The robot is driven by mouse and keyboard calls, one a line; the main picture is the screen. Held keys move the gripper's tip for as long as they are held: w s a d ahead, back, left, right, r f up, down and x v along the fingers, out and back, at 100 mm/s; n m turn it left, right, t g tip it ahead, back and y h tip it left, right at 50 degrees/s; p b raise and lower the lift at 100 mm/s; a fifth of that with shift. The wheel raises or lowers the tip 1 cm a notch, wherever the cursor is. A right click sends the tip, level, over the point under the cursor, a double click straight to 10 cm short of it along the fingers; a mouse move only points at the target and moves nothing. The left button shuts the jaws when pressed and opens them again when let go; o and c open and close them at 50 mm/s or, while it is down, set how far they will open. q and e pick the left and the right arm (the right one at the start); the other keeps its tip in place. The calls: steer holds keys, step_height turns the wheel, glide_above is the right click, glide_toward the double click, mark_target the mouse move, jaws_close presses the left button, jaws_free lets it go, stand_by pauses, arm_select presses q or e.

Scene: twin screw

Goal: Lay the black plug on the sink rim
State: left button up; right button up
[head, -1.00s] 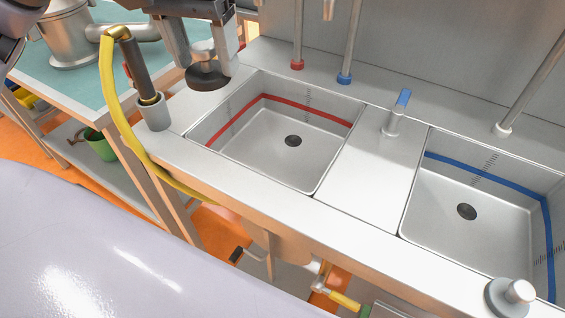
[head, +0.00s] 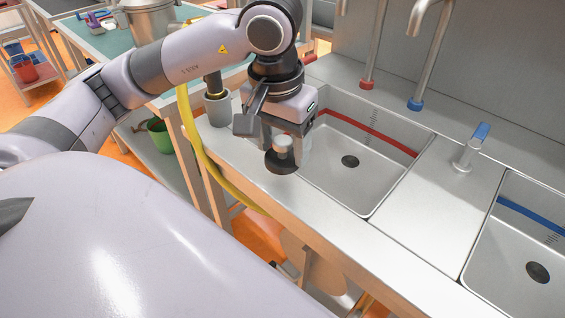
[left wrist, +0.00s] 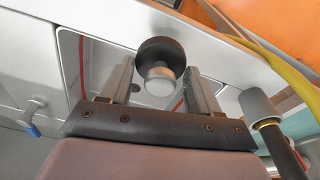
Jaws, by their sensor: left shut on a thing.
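The black plug (head: 284,164) is a flat dark disc with a grey knob on top. My left gripper (head: 284,143) points down and is shut on the plug's knob. The plug is over the front-left part of the steel sink rim (head: 335,222), beside the left basin with the red stripe. I cannot tell whether the disc touches the rim. In the left wrist view the plug (left wrist: 155,50) shows between the two fingers (left wrist: 160,82), with the pale rim behind it. My right gripper is not in view.
The left basin (head: 375,165) is empty, with a dark drain. A yellow hose (head: 200,150) and a grey holder (head: 218,108) stand left of the gripper. A blue-topped tap (head: 470,148) stands between the basins. The front rim to the right is clear.

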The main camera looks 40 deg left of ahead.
mark_target(282, 156)
arm_select(q)
step_height(282, 156, down, 4)
steer(key=shift+f, duration=0.25)
steer(key=shift+f+b, duration=0.25)
steer(key=shift+b, duration=0.2)
steer(key=o, duration=1.1)
steer(key=shift+r, duration=0.1)
steer(key=shift+r, duration=0.1)
